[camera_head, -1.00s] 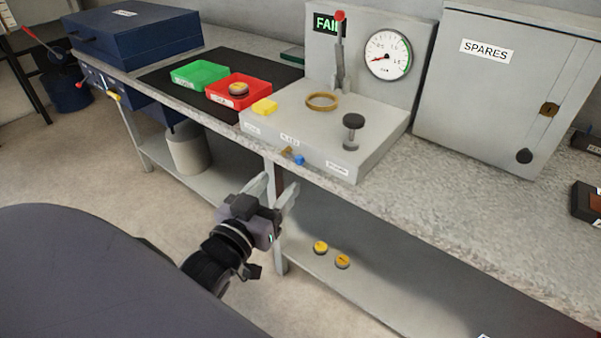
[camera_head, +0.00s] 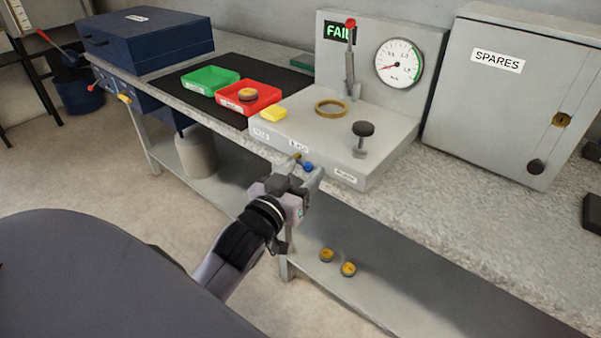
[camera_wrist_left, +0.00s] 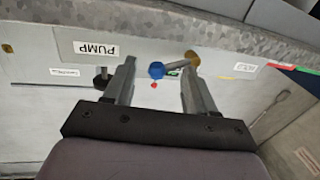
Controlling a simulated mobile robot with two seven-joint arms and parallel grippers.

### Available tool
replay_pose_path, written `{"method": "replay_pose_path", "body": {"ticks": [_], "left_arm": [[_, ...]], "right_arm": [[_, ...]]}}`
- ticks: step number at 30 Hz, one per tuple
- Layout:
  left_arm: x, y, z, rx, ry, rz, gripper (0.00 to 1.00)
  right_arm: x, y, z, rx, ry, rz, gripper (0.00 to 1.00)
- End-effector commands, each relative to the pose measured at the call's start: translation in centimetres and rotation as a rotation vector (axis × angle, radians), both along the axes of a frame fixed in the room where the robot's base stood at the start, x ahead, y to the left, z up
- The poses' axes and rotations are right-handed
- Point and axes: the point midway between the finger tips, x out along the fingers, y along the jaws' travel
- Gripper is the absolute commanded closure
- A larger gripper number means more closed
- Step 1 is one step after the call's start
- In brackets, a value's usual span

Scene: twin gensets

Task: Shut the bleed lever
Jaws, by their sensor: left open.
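The bleed lever is a short bar with a blue knob (camera_head: 308,167) and a brass pivot (camera_head: 296,157) on the front of the grey test stand (camera_head: 345,172). In the left wrist view the blue knob (camera_wrist_left: 156,71) shows between the fingers, with the bar (camera_wrist_left: 177,66) running right to the brass pivot (camera_wrist_left: 193,60). My left gripper (camera_head: 297,172) is open at the stand's front; it also shows in the left wrist view (camera_wrist_left: 159,80). The knob lies between its fingers in that picture; contact cannot be told. My right gripper is not in view.
The stand carries a red-tipped pump handle (camera_head: 350,60), a gauge (camera_head: 399,62), a brass ring (camera_head: 331,108) and a black knob (camera_head: 363,130). Red (camera_head: 262,102) and green (camera_head: 200,84) trays stand left. The bench edge (camera_head: 235,133) and lower shelf (camera_head: 400,285) are close to my arm.

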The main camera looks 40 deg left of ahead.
Motion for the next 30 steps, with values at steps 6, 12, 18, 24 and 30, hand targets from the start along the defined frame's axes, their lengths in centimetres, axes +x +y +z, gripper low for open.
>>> {"method": "replay_pose_path", "body": {"ticks": [6, 12, 18, 24, 30], "left_arm": [[0.0, 0.0, 0.0, 0.000, 0.000, -0.001, 0.90], [0.0, 0.0, 0.0, 0.000, -0.001, -0.001, 0.99], [0.0, -0.1, -0.5, 0.087, -0.007, 0.000, 1.00], [0.1, -0.1, -1.1, 0.234, -0.021, 0.001, 1.00], [0.1, -0.1, -1.1, 0.248, -0.024, 0.000, 1.00]], "right_arm": [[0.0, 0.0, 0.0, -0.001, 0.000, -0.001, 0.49], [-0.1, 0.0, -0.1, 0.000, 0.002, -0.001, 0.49], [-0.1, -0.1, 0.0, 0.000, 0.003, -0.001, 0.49], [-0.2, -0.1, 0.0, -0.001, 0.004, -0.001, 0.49], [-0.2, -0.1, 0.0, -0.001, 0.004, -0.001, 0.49]]}}
